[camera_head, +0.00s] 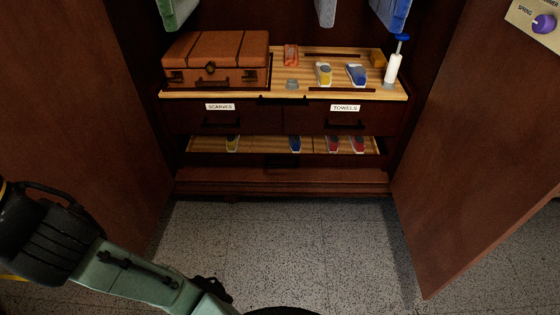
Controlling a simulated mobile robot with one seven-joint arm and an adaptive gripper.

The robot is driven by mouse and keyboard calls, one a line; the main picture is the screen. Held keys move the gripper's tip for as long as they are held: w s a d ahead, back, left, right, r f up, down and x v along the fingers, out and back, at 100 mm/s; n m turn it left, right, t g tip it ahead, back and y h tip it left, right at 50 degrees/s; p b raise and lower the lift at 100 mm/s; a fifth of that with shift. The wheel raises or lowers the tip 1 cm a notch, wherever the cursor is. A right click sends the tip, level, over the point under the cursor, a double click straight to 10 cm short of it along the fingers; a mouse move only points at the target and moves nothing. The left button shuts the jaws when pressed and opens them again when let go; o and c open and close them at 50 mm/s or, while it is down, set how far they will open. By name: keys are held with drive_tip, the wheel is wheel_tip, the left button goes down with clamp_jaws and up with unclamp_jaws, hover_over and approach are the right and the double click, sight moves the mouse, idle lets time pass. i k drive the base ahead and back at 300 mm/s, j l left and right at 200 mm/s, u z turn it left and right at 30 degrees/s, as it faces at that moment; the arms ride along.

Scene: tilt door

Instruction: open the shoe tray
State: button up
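A wooden lower tray (262,146) holding several shoes sits under the two drawers of the open wardrobe. Its dark front panel (282,161) carries a dark handle, hard to make out. A light wood upper tray (220,95) above the drawers also holds shoes and has a black handle (283,99) on its front edge. No label shows which one is the shoe tray. How far either is pulled out is hard to tell. My green and black arm enters at lower left and runs off the bottom edge, well short of both trays. My gripper is not visible.
Drawers labelled SCARVES (220,117) and TOWELS (345,117) are shut between the trays. A brown suitcase (216,60) and a spray bottle (393,69) stand on the upper tray. Open doors flank left (80,110) and right (470,150). The speckled floor (290,240) between is clear.

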sight(282, 142)
drive_tip(key=i+j+z, duration=0.15)
drive_tip(key=j, duration=0.15)
drive_tip(key=i+j+z, duration=0.15)
drive_tip(key=j, duration=0.2)
drive_tip(key=i+j+z, duration=0.15)
drive_tip(key=j, duration=0.2)
drive_tip(key=i+j+z, duration=0.15)
drive_tip(key=j, duration=0.2)
drive_tip(key=i+j, duration=0.25)
drive_tip(key=i, duration=0.2)
